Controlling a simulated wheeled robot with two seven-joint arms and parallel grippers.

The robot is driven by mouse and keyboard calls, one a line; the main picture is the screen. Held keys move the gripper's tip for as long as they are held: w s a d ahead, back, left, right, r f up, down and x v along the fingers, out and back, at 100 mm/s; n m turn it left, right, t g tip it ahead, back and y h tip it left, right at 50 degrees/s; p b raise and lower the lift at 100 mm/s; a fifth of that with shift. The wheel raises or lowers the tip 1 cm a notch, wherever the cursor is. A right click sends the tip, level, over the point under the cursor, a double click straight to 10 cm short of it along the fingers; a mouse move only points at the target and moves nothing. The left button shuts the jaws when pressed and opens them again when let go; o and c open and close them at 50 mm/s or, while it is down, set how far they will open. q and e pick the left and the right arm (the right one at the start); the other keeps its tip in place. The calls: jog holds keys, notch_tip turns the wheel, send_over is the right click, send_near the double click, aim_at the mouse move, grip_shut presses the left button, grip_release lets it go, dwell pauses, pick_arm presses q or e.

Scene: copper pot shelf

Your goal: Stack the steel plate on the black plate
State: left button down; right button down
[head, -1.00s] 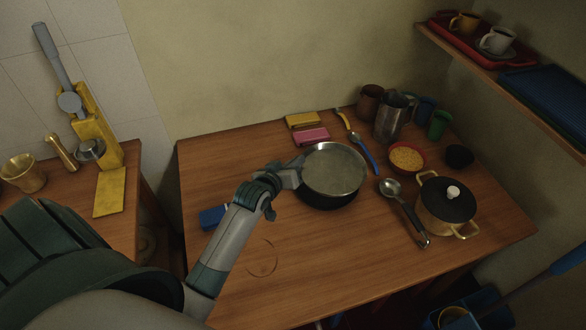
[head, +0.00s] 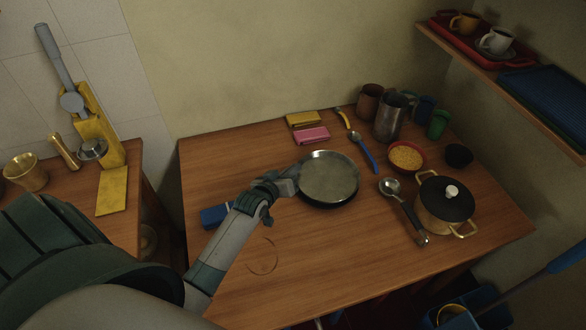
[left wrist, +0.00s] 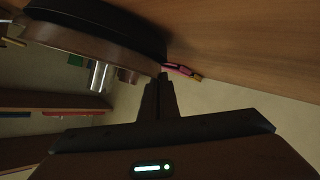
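The steel plate (head: 328,176), a round grey disc, lies over the black plate (head: 334,205) on the wooden table in the head view. Only a dark rim of the black plate shows along the near edge; the rest is hidden. I cannot tell whether the two fully touch. My left gripper (head: 291,182) is at the left rim of the steel plate, shut on it. In the left wrist view, the left gripper's fingers (left wrist: 160,84) are close together by the rim of the steel plate (left wrist: 95,42), beside the black plate (left wrist: 125,22). My right gripper is out of view.
A blue block (head: 215,215) lies left of my forearm. Pink (head: 311,135) and yellow (head: 303,119) blocks lie behind the plates. A spoon (head: 366,155), a ladle (head: 402,207), a lidded pot (head: 445,200) and a red bowl (head: 406,157) are to the right. The front table is clear.

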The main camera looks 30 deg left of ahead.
pick_arm(q)
jog(key=shift+f, duration=0.55)
jog(key=c, duration=2)
grip_release()
jog(key=shift+c, duration=0.2)
jog(key=shift+r, duration=0.15)
jog(key=shift+s+r, duration=0.1)
jog(key=shift+r, duration=0.45)
jog(key=b+v, duration=0.1)
jog(key=v, duration=1)
jog(key=shift+s+b, duration=0.35)
jog(key=shift+b, duration=0.05)
jog(key=shift+r, duration=0.1)
